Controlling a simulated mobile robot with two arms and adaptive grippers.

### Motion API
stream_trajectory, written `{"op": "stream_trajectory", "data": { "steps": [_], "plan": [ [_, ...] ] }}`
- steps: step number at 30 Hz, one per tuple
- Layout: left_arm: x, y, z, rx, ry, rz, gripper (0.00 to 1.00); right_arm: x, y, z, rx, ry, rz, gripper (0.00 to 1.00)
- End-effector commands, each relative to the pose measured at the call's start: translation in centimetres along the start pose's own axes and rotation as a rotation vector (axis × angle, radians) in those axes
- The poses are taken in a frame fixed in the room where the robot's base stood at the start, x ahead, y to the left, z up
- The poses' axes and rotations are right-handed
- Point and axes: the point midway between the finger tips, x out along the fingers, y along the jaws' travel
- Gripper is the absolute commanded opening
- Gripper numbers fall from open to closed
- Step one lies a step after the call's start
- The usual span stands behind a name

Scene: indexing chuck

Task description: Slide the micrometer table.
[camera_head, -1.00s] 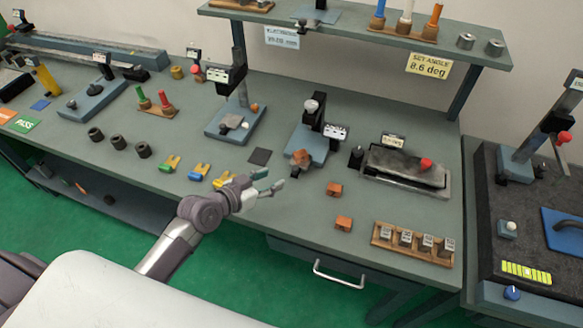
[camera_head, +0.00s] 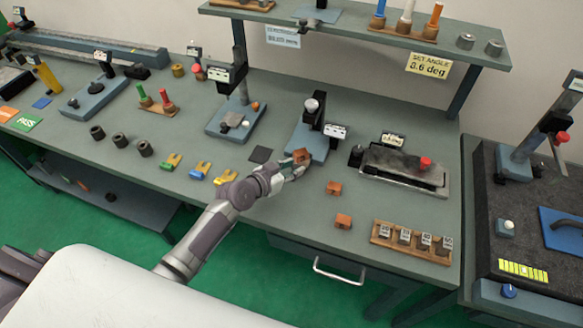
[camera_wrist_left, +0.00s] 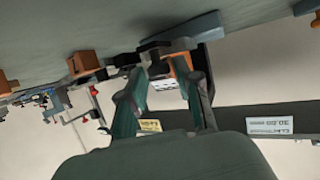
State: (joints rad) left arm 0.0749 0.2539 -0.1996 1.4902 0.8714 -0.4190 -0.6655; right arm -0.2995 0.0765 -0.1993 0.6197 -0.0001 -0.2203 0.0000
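A fixture that may be the micrometer table stands mid-bench. It has a blue-grey base (camera_head: 301,140), a dark upright with a pale round knob (camera_head: 311,106), a small label card (camera_head: 336,131) and an orange-brown block (camera_head: 301,156) at its front. My left gripper (camera_head: 297,168) is at this block, its fingers partly overlapping it. In the left wrist view my left gripper's fingers (camera_wrist_left: 165,80) are spread apart, with an orange piece (camera_wrist_left: 182,65) and dark parts seen between or beyond them. Contact cannot be told. My right gripper is not in view.
Two orange blocks, one nearer the fixture (camera_head: 334,188) and one nearer the front edge (camera_head: 343,221), lie to the right. A grey device with a red knob (camera_head: 425,162) stands further right. Coloured forked pieces (camera_head: 199,171) and a dark square (camera_head: 261,155) lie left. A shelf (camera_head: 350,27) overhangs the back.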

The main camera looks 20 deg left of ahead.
Motion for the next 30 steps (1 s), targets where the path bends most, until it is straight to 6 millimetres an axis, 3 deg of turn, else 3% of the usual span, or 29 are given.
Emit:
{"op": "stream_trajectory", "data": {
  "steps": [1, 5, 14, 24, 30],
  "plan": [
    [0.0, 0.0, 0.0, 0.000, 0.000, 0.000, 0.20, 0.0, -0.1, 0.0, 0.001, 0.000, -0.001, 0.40],
    [0.0, 0.0, 0.0, 0.000, 0.000, 0.000, 0.00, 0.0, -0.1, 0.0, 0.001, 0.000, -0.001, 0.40],
    [0.1, -0.1, 0.0, 0.000, 0.000, -0.001, 0.00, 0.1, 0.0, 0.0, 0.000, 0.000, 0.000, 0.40],
    [5.8, -2.5, -1.8, 0.003, 0.005, 0.000, 0.00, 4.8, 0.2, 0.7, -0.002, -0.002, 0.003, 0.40],
    [7.1, -3.1, -2.7, 0.000, 0.000, 0.000, 0.00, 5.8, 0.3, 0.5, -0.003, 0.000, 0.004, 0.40]
  ]
}}
